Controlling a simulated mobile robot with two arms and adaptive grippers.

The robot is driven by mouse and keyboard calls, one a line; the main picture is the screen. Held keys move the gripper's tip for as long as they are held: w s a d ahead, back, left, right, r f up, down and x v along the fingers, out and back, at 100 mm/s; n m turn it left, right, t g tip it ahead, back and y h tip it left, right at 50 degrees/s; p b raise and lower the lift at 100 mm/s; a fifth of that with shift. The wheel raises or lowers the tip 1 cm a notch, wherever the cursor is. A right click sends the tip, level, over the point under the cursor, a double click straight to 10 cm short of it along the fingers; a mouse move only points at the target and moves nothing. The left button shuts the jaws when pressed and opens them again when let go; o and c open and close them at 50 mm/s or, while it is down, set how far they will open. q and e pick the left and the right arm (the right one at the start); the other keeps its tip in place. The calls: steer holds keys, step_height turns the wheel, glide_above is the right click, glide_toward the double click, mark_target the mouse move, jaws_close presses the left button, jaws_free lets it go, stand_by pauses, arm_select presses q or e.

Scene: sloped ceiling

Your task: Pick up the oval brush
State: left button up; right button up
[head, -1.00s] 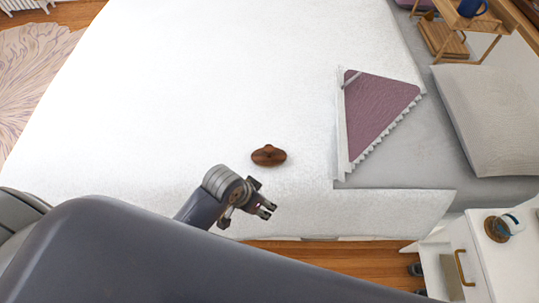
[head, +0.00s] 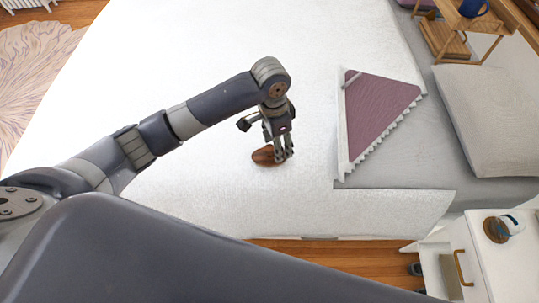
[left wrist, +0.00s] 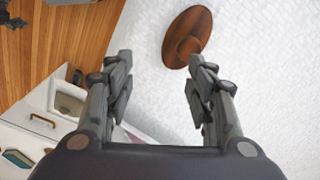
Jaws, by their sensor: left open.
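The oval brush (head: 264,156) is brown and wooden, and lies on the white bedspread of the bed. In the head view my left gripper (head: 283,157) points down at its right end and hides part of it. In the left wrist view the brush (left wrist: 187,37) shows whole, with a round raised knob in its middle. It lies beyond the fingertips, nearer the right finger. My left gripper (left wrist: 160,62) is open there, with nothing between the fingers. Whether a finger touches the brush I cannot tell. My right gripper is not in view.
A folded purple corner (head: 375,110) of bedding and a grey pillow (head: 490,115) lie to the right. A white nightstand (head: 490,262) stands at the lower right. A wooden tray stand (head: 445,38) is at the upper right. The bedspread around the brush is clear.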

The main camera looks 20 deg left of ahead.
mark_target(269, 148)
arm_select(q)
steer(key=w+a+r+y, duration=0.1)
steer(key=w+a+r, duration=0.1)
steer(key=a+r, duration=0.1)
step_height(269, 148, down, 11)
steer(key=shift+r+p, duration=0.2)
steer(key=shift+p, duration=0.4)
jaws_close()
